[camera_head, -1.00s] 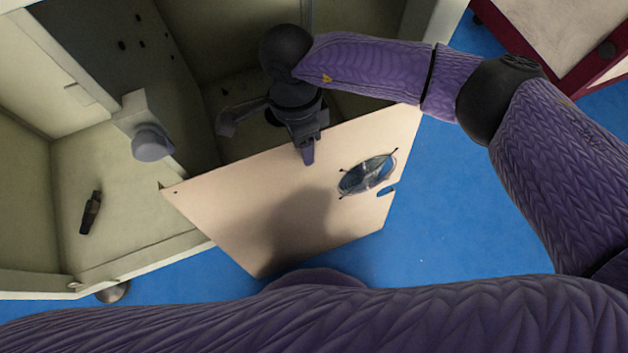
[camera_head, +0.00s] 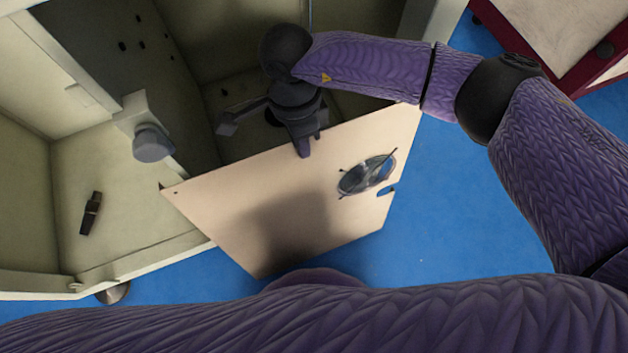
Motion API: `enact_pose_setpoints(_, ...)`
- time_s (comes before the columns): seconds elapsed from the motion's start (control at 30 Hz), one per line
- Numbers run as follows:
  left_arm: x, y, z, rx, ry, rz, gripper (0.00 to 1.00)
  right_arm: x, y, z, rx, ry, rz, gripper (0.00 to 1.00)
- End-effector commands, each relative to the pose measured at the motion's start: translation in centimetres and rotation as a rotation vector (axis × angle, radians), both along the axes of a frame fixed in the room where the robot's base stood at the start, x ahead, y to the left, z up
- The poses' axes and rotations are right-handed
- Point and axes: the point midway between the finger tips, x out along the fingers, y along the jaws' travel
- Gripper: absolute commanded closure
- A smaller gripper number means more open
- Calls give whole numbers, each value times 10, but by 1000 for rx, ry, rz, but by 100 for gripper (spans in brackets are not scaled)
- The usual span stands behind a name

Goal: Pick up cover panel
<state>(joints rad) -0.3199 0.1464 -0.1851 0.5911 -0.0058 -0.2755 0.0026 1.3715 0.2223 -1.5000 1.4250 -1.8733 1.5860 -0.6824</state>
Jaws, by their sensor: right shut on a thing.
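The cover panel (camera_head: 230,215) is a flat beige plate, tilted, in front of the open cabinet. It has a round fan opening (camera_head: 367,176) and a small notch at its right side. My right gripper (camera_head: 308,145) is shut on the panel's upper edge, one finger showing over its front face. The other finger is mostly hidden behind the panel. My left gripper is not in view; a purple sleeve of mine crosses the bottom of the picture.
The open pale cabinet (camera_head: 115,262) fills the left and top. A grey knob (camera_head: 153,143) sticks out from its divider. A small dark part (camera_head: 90,213) lies inside at left. A red-edged cart (camera_head: 560,60) stands at top right. Blue floor (camera_head: 440,230) is clear right of the panel.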

Motion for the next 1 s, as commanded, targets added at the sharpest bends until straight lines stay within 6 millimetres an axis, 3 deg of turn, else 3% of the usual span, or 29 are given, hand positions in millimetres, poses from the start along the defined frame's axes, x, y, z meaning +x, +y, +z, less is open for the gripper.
enact_pose_setpoints(0.6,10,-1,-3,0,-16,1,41,0,0,0,2,0,0,100)
enact_pose_setpoints(1.0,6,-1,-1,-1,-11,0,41,0,1,2,3,-1,-1,100)
